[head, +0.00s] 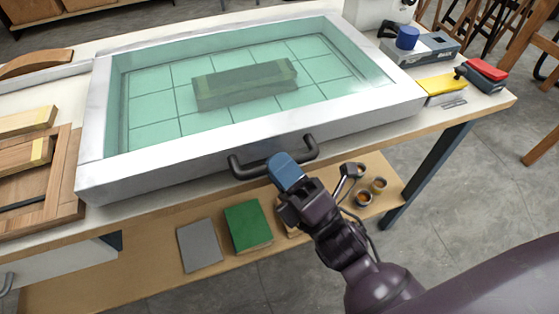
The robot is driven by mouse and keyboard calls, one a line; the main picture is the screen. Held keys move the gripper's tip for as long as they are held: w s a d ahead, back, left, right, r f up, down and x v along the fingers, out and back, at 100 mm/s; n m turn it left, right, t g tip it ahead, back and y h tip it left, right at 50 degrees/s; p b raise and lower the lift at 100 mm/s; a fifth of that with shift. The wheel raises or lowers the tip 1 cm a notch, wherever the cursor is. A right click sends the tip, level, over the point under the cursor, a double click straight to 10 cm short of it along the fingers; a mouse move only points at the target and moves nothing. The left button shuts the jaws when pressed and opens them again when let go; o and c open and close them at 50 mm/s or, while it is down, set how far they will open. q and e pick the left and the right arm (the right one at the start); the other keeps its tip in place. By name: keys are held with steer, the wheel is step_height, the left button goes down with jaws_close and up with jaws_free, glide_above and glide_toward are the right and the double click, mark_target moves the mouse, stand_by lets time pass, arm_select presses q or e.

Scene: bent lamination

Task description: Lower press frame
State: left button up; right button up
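The press frame (262,139) is a pale metal rectangle with a clear green sheet stretched across it. It lies low and nearly flat over the table; any small gap under it cannot be seen. Through the sheet I see a gridded bed and a long block (245,86) near its middle. A dark bar handle (248,171) sticks out from the frame's front side. My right gripper (285,168), with blue fingertips, is at the handle and covers the middle of its bar. Whether its fingers are closed around the bar is hidden. My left gripper is out of view.
Wooden pieces (25,165) lie left of the frame. A grey box (425,50) with a blue knob, a yellow tool (440,85) and a red-topped item (487,72) stand right. The lower shelf (150,268) holds green and grey blocks and small cups.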

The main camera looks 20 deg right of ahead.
steer(key=shift+r, duration=0.1)
stand_by(0.3)
steer(key=v, duration=1)
steer(key=shift+s+d, duration=0.2)
steer(key=shift+s, duration=0.05)
